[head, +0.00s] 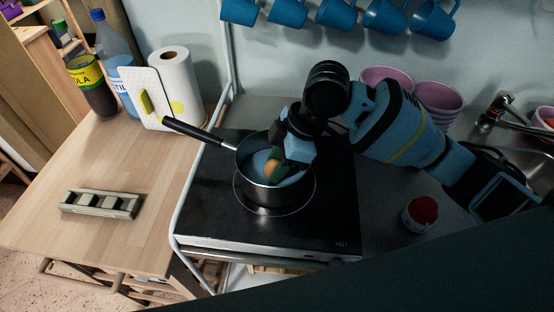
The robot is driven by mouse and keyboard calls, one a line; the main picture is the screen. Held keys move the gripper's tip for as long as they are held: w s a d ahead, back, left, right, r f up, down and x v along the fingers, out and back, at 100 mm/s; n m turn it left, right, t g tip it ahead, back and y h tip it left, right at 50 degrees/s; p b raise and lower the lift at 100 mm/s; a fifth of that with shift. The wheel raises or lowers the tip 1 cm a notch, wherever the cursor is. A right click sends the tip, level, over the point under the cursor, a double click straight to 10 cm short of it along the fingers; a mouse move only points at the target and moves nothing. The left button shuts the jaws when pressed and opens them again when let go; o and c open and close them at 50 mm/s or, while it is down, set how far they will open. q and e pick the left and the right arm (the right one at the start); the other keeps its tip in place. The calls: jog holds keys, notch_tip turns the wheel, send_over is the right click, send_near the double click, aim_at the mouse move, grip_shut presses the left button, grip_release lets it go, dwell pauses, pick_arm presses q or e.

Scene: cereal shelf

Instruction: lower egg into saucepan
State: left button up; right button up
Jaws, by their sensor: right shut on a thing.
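The saucepan (262,194) is dark and stands on the black hob (213,222), with its handle pointing up and left. Bluish water (287,181) shows inside it. The brown egg (271,166) is in my right gripper (275,167), which reaches down inside the saucepan's rim from the upper right. The gripper is shut on the egg and hides part of it. I cannot tell whether the egg touches the water or the bottom. My left gripper does not show.
A wooden table (100,230) at left holds a grey egg rack (101,204), bottles (92,86), a paper roll (172,86) and a white board (142,98). Blue mugs (333,12) hang above. Pink bowls (438,97), a red-topped jar (420,213) and a tap (490,115) are at right.

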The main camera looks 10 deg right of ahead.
jog(key=o, duration=1.1)
jog(key=shift+c, duration=0.2)
jog(key=shift+d+r, duration=0.1)
jog(key=shift+r, duration=0.1)
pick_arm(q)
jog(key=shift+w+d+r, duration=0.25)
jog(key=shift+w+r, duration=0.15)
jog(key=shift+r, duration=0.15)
pick_arm(e)
jog(key=v, duration=0.7)
jog(key=shift+r, duration=0.15)
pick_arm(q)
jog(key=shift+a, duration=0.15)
pick_arm(e)
jog(key=shift+s+d, duration=0.1)
